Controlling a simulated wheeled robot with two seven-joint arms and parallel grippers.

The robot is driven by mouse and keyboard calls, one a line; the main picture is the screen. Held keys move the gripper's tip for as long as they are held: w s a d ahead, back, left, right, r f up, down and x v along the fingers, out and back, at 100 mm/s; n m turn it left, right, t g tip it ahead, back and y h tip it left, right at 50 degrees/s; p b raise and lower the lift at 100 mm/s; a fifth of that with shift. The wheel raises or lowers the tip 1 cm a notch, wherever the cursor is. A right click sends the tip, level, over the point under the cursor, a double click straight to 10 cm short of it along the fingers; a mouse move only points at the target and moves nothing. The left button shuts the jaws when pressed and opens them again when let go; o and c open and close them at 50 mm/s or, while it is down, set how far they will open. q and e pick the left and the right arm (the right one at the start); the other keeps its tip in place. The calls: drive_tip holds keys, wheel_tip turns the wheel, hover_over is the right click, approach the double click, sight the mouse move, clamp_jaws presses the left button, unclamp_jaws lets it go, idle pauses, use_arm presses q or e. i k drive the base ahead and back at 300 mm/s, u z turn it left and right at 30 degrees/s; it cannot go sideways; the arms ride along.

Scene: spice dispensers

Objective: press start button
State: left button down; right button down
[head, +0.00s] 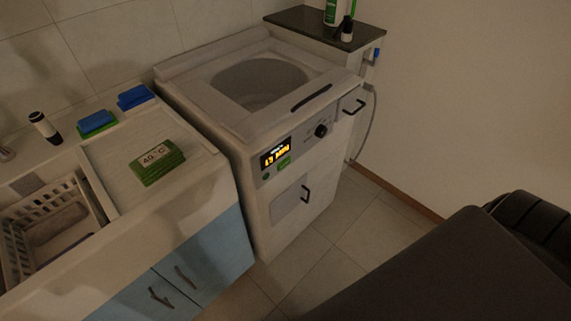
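A white washing machine (252,116) stands in the middle of the head view, against the tiled wall. Its front panel has a lit display (275,155) with yellow text, too blurred to read surely. A green rectangular patch (284,162) sits just below the display, and a small round green spot (266,176) is at its lower left. I cannot tell which of these is the start button. A black knob (321,130) is to the right of the display. Neither gripper shows in this view, so I cannot see whether either is open or shut.
A sink counter (205,172) with blue doors stands left, holding a green pack (157,162), blue sponges (96,121), a bottle (45,128) and a white basket (17,247). A dark-topped cabinet (290,17) stands behind right. Tiled floor (340,248) is clear before the washer. A large dark shape fills the lower right.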

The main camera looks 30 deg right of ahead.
sight(283, 164)
drive_tip(key=u, duration=1.45)
drive_tip(key=k, duration=0.45)
drive_tip(key=z, duration=0.85)
